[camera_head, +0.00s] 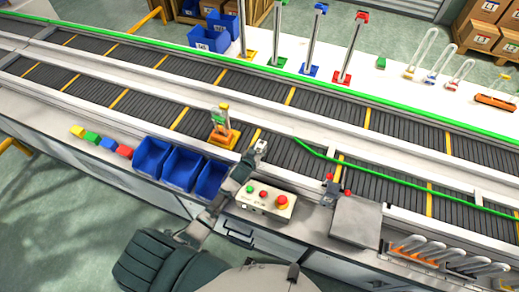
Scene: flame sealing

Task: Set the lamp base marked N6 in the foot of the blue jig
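The blue jig (313,42) stands upright on the far white bench, a tall post with a blue top and a blue foot (311,71). Another green block (381,63) lies on the far bench right of the red jig. No N6 mark is readable, so I cannot tell which is the lamp base. My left gripper (262,146) is over the near conveyor edge; its fingers are too small to read. My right gripper is out of view.
Two conveyors (110,75) run between me and the jigs. A yellow-orange fixture (222,128) stands on the near one. Blue bins (182,168), a button box (266,201) and a grey plate (356,223) line the near ledge. Yellow, green and red jigs (349,50) flank the blue one.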

